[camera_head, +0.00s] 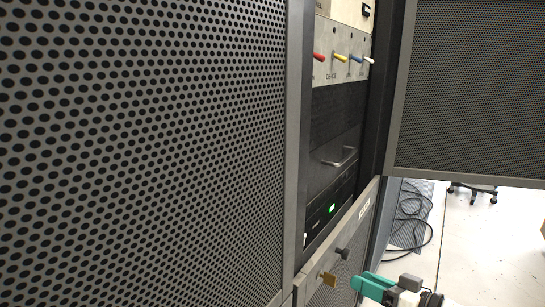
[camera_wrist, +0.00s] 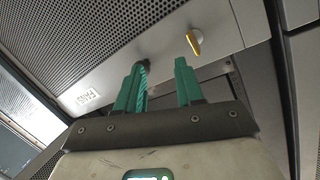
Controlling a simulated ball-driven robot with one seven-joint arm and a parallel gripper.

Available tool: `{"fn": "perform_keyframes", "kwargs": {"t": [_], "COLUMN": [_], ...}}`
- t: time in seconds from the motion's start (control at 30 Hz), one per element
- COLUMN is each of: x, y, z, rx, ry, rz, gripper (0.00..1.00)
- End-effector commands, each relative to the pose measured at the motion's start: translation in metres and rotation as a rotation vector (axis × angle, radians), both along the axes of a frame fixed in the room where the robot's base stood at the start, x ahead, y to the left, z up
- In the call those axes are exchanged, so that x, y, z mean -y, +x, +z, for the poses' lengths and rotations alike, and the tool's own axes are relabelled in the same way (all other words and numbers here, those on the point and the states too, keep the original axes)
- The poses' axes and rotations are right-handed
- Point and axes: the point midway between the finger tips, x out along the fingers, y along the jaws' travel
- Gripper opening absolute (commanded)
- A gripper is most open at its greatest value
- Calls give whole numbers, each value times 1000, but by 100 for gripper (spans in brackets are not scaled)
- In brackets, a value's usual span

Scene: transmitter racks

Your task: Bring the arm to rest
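My gripper (camera_head: 362,284) with teal fingers is at the bottom right of the head view, in front of the lower rack panel (camera_head: 318,266). In the wrist view, the two fingers of my gripper (camera_wrist: 161,64) stand apart with a gap and nothing held between them. A black knob (camera_head: 343,253) and a brass-coloured latch (camera_head: 327,279) sit on the lower panel near the fingertips. In the wrist view the latch (camera_wrist: 195,42) is to the right of the fingers, and the dark knob (camera_wrist: 144,64) shows behind the left fingertip. Whether they touch cannot be told.
A perforated door (camera_head: 140,150) fills the left. Another perforated panel (camera_head: 470,85) hangs at upper right. The rack between holds coloured levers (camera_head: 340,57), a metal handle (camera_head: 341,157) and a green light (camera_head: 332,208). Black cables (camera_head: 412,215) lie on the floor; pale floor (camera_head: 480,250) is open at right.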

Motion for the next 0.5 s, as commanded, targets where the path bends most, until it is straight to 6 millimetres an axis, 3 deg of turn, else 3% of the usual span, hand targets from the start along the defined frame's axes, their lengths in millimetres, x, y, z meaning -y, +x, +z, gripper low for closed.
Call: {"fn": "perform_keyframes", "kwargs": {"t": [0.03,0.2,0.33,0.5], "x": [0,10,24,43], "y": [-20,-95,-166,-254], "z": [-32,-122,-176,-214], "rx": [-82,-360,-574,-806], "ry": [-52,-226,-360,-508], "rz": [-9,-60,-116,-203], "gripper": [37,37,37,37]}}
